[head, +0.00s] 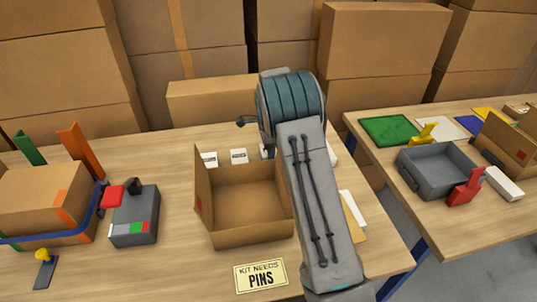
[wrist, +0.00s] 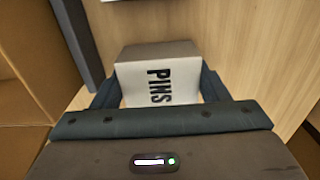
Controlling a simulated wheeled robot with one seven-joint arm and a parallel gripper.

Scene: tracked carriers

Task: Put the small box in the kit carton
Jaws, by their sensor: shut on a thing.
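The small box (wrist: 158,80) is pale with a grey-brown top and the word PINS on its side. In the wrist view it sits between the two dark fingers of my gripper (wrist: 157,90), which is shut on it. I cannot tell whether the box is lifted or rests on the table. The kit carton (head: 205,205) stands open and empty-looking on the near table; its right side is partly hidden by my arm. A cardboard wall, probably the carton's, shows at the left of the wrist view (wrist: 22,65). My gripper is hidden behind my arm in the head view.
A card (head: 262,277) reading "KIT NEEDS PINS" lies before the carton. Small white boxes (head: 239,156) stand behind it. A grey device (head: 134,217) and a strapped box (head: 40,195) are at left. The right table holds a grey tray (head: 437,168).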

